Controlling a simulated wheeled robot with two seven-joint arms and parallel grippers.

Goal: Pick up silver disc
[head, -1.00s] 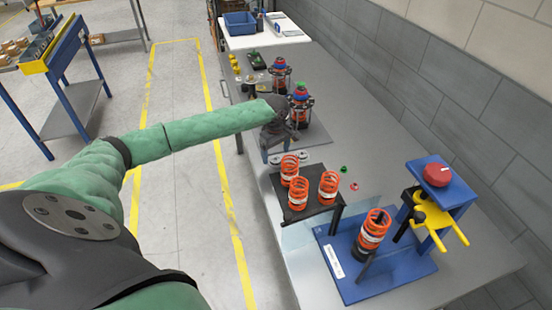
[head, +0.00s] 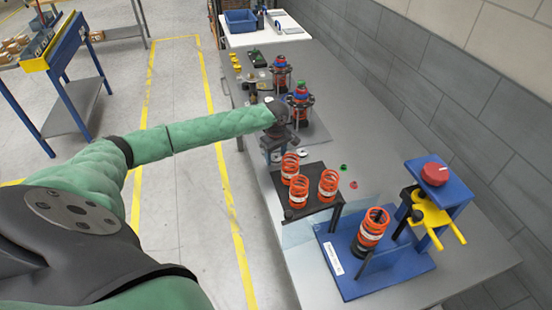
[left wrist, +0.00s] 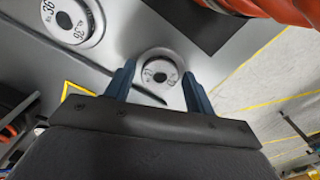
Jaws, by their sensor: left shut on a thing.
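My left gripper (left wrist: 159,84) is shut on a silver disc (left wrist: 158,68), which sits between its two blue fingertips in the left wrist view. The disc has a dark round centre and dark markings. A second silver disc (left wrist: 73,22) with a dark centre and number markings lies to the left on the grey table. In the head view my left gripper (head: 274,153) points down at the table, beside a silver disc (head: 302,153). The gripper and arm partly hide the spot where the held disc is. My right gripper is not in view.
A black stand (head: 312,205) with orange springs (head: 328,185) is close in front of the gripper. Assembled units (head: 299,104) stand just behind it. A blue fixture (head: 345,278) with a spring and a red-knobbed press (head: 434,174) is at the front right. The table's right side is mostly clear.

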